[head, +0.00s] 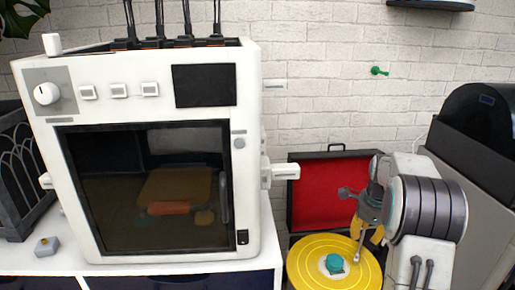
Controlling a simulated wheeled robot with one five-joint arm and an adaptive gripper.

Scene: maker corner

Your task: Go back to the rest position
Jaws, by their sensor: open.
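My gripper (353,226) is at the right of the head view, at the end of my arm. Its fingers are spread apart, with nothing seen between them. One finger points left in front of the red-lined case, and the other points down close to the yellow disc (304,262). A teal knob (334,263) sits at the middle of the disc. I cannot tell whether the lower fingertip touches the disc.
A large white machine (150,100) with a dark window stands at the left on a white surface (268,240). An open case (318,190) is behind my gripper. A grey-and-black unit (480,150) stands at the right. A small grey block (46,247) lies at lower left.

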